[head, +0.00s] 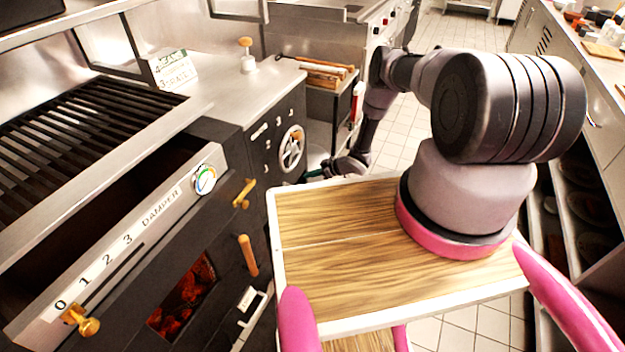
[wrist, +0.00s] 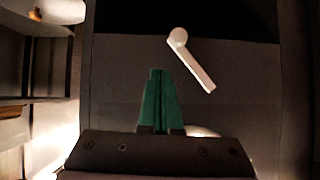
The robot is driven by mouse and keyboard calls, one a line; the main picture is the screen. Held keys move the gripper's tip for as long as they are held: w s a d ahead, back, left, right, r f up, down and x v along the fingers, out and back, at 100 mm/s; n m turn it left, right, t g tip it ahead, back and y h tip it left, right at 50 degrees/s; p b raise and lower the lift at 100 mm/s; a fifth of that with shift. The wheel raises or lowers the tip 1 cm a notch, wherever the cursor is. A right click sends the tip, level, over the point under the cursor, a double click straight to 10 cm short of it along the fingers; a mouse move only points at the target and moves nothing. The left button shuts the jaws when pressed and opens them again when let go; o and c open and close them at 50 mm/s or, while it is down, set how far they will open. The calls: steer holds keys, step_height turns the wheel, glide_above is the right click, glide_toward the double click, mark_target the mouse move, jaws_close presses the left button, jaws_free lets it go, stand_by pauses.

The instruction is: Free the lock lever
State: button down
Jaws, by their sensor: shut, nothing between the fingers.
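In the wrist view a white lever (wrist: 194,62), which looks like the lock lever, is mounted on a dark panel (wrist: 120,60). Its round pivot is at the top and its arm slants down to the right. My gripper (wrist: 157,73) has green fingers that are shut together and empty. The fingertips appear left of the lever's arm and below its pivot, with a gap between them in the picture. In the head view my gripper (head: 316,172) is partly hidden, low beside the dark cabinet with a handwheel (head: 291,149). I cannot make out this lever in the head view.
A grill oven (head: 130,245) with brass knobs and a damper scale stands at left. A bin of wood (head: 325,75) is beyond the cabinet. A shelved counter (head: 570,120) lines the right. Tiled floor (head: 425,60) is open between.

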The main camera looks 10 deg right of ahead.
steer(key=w+d+v, duration=0.1)
steer(key=v, duration=0.7)
steer(key=shift+d, duration=0.3)
steer(key=shift+w+r, duration=0.1)
